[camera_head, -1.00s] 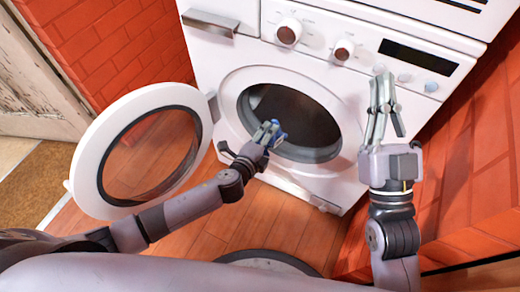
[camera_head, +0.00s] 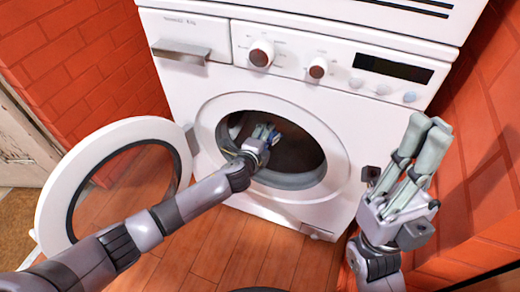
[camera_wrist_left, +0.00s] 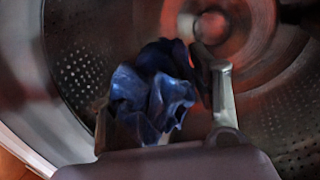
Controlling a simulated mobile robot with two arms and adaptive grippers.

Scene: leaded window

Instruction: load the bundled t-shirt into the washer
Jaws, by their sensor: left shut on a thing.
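The bundled t-shirt (camera_wrist_left: 150,100) is a crumpled dark blue cloth. In the left wrist view it sits between the fingers of my left gripper (camera_wrist_left: 165,105), inside the metal drum. In the head view my left gripper (camera_head: 265,134) reaches into the round opening of the white washer (camera_head: 215,85), shut on the t-shirt, and only a little blue shows. The washer door (camera_head: 58,190) is swung wide open to the left. My right gripper (camera_head: 428,124) is raised in front of the washer's right side, empty, its fingers seen obliquely and apparently apart.
The perforated drum wall (camera_wrist_left: 85,75) surrounds the cloth, with the drum's hub (camera_wrist_left: 212,28) behind it. Red brick walls (camera_head: 490,150) flank the washer closely. Knobs (camera_head: 261,54) and a detergent drawer (camera_head: 180,50) lie above the opening. The wooden floor (camera_head: 210,245) in front is clear.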

